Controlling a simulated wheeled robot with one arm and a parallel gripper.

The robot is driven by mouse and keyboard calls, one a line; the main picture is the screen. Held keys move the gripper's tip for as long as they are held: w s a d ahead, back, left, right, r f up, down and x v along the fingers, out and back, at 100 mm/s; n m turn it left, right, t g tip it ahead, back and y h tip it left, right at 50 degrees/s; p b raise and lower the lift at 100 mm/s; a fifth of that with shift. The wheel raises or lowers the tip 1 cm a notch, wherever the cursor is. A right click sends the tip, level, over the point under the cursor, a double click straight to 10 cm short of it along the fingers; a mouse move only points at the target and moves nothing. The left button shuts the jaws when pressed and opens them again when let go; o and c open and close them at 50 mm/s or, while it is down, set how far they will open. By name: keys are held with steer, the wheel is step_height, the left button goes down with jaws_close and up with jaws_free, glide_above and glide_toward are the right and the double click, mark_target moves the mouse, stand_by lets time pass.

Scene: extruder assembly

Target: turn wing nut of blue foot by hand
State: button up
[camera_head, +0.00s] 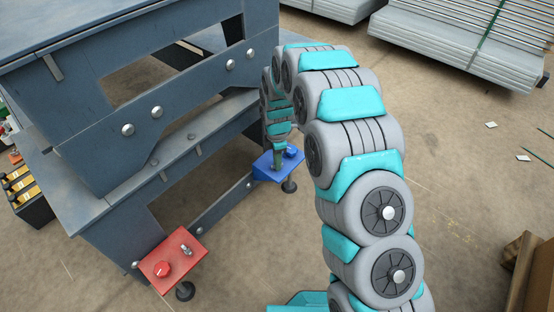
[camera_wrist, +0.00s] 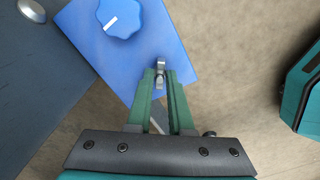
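The blue foot (camera_head: 266,172) is a flat blue plate fixed to the lower side of the grey machine frame, with a round dark pad below it. In the wrist view the blue plate (camera_wrist: 165,40) carries a blue knob (camera_wrist: 122,18) with a white mark. The metal wing nut (camera_wrist: 160,66) is near the plate's lower edge. My gripper (camera_wrist: 161,78) has its two green fingertips on either side of the wing nut, with little gap. Whether they press on it cannot be told. In the head view my gripper (camera_head: 268,157) points down at the plate and hides the wing nut.
A red foot (camera_head: 160,254) with a red knob and a metal wing nut is nearer on the same grey frame (camera_head: 110,165). Stacked grey panels (camera_head: 450,50) lie at the back right. A black crate (camera_head: 36,210) stands at the left. Open floor lies right of the blue foot.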

steer(key=o, duration=0.3)
steer(key=shift+r, duration=0.1)
steer(key=shift+r+p, duration=0.85)
steer(key=shift+r, duration=2.1)
